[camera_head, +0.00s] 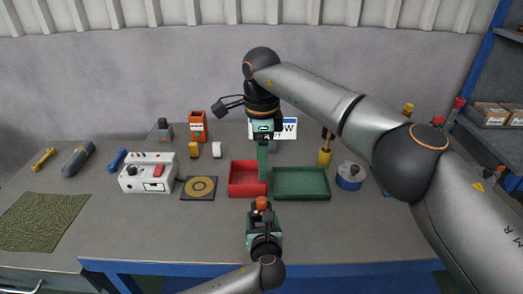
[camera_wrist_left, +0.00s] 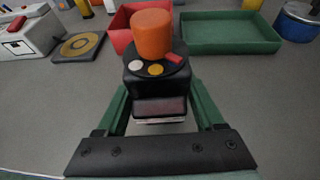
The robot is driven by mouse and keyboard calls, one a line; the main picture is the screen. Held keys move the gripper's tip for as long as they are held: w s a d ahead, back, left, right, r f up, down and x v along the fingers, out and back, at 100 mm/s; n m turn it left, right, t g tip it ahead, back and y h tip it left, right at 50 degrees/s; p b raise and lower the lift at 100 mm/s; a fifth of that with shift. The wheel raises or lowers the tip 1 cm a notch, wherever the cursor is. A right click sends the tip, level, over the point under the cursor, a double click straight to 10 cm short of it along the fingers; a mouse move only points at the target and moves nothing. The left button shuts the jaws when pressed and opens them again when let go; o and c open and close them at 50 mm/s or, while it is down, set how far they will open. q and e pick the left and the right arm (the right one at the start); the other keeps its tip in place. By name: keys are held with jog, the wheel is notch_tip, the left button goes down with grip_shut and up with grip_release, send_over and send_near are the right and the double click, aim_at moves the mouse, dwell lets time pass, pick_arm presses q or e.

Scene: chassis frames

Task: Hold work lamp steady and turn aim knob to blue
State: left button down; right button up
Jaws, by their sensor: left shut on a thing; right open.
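The work lamp's black body (camera_wrist_left: 155,90) is between my left gripper's fingers (camera_wrist_left: 160,108), which are shut on it. It also shows small in the head view. The orange aim knob (camera_wrist_left: 152,34) sits on its round black top; it also shows in the head view (camera_head: 262,203). White (camera_wrist_left: 135,65), yellow (camera_wrist_left: 155,69) and red (camera_wrist_left: 174,57) marks show around the knob's near side. No blue mark shows; the far side is hidden behind the knob. My right gripper (camera_head: 263,176) points down, open and empty, behind the knob and apart from it, beside the red tray.
A red tray (camera_head: 234,187) and a green tray (camera_head: 302,195) lie just behind the lamp. A white box (camera_head: 132,184) and a dark pad with a yellow ring (camera_head: 212,190) are left; a blue tin (camera_head: 350,184) is right. The table front is mostly clear.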

pick_arm(q)
grip_release()
jog(key=shift+s, duration=0.1)
